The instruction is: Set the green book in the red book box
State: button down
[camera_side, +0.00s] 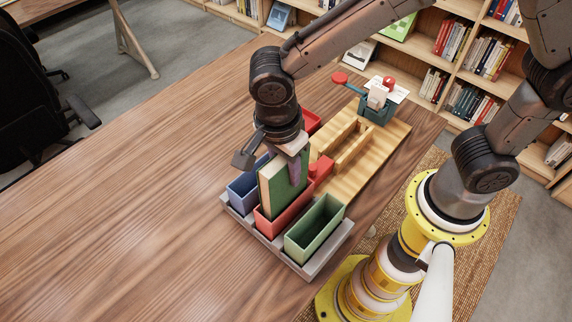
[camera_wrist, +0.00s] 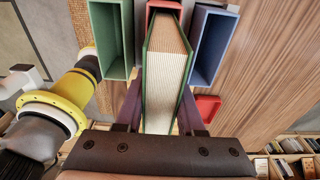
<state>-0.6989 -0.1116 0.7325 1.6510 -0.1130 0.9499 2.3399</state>
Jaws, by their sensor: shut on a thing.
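The green book (camera_side: 284,183), with cream page edges, stands upright in my gripper (camera_side: 290,150). In the wrist view the book (camera_wrist: 166,75) is between the two fingers (camera_wrist: 158,108), which are shut on it. The red book box (camera_side: 283,217) is the middle one of three boxes, directly under the book. The book's lower end appears to be at or inside the box's opening; how deep it sits I cannot tell. In the wrist view the book hides most of the red box, and only its far end (camera_wrist: 165,5) shows.
The blue box (camera_side: 244,190) and green box (camera_side: 315,228) flank the red one on a grey tray (camera_side: 308,268). A wooden board (camera_side: 365,160) with slats and a teal holder with cards (camera_side: 376,108) lie behind. The table's left side is clear.

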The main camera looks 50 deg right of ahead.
dwell(0.5)
notch_tip(320, 180, down, 5)
jog(key=shift+r, duration=0.1)
dwell(1.0)
jog(key=shift+c, duration=2.2)
grip_release()
jog(key=r, duration=0.4)
jog(key=a+r, duration=0.1)
jog(key=r, duration=0.8)
jog(key=shift+a+r, duration=0.35)
jog(key=shift+r, duration=0.05)
jog(key=shift+d, duration=0.1)
